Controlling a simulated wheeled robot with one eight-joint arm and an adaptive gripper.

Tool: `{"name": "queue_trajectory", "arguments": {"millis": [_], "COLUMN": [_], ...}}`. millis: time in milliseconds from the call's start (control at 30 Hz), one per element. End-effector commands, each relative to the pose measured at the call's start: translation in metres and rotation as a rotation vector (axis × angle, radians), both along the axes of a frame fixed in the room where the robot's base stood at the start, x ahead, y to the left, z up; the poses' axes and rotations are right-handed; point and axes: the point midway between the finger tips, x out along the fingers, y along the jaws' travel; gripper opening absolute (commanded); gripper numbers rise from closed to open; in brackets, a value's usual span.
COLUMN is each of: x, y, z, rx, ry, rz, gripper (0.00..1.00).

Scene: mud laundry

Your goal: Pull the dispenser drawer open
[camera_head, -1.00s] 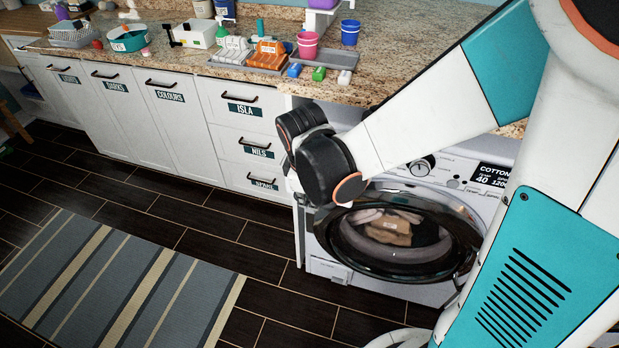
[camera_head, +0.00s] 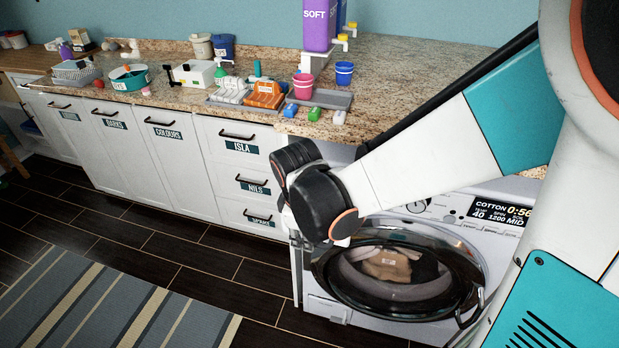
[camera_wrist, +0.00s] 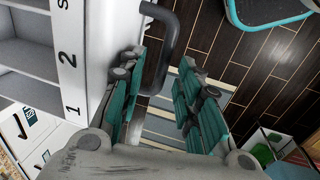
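In the wrist view, the dispenser drawer (camera_wrist: 93,60) is at the left, with a white front edge marked 1, 2 and a partly cut-off S. Its grey compartments (camera_wrist: 28,60) show, so the drawer stands at least partly open. A dark bar handle (camera_wrist: 165,45) sticks out from its front. My gripper (camera_wrist: 160,68) is open, its teal-padded fingers apart. The left finger is close to the front beside the handle; the right finger is on the outer side. Contact cannot be told. In the head view, my wrist hides the drawer on the washing machine (camera_head: 465,225).
The washing machine's round door (camera_head: 400,290) is below my wrist. White cabinets (camera_head: 170,165) with black handles stand to the left. The granite counter (camera_head: 400,80) above holds a purple softener bottle (camera_head: 318,25), cups and trays. A striped rug (camera_head: 110,310) lies on the floor.

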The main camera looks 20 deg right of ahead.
Motion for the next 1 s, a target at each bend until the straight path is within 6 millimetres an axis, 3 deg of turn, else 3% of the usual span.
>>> {"name": "queue_trajectory", "arguments": {"millis": [600,1000], "x": [-0.019,-0.021], "y": [0.01,0.011], "z": [0.093,0.105], "rx": [0.0,0.0], "ry": [0.0,0.0], "rz": [0.003,0.002], "gripper": [0.31,0.31]}}
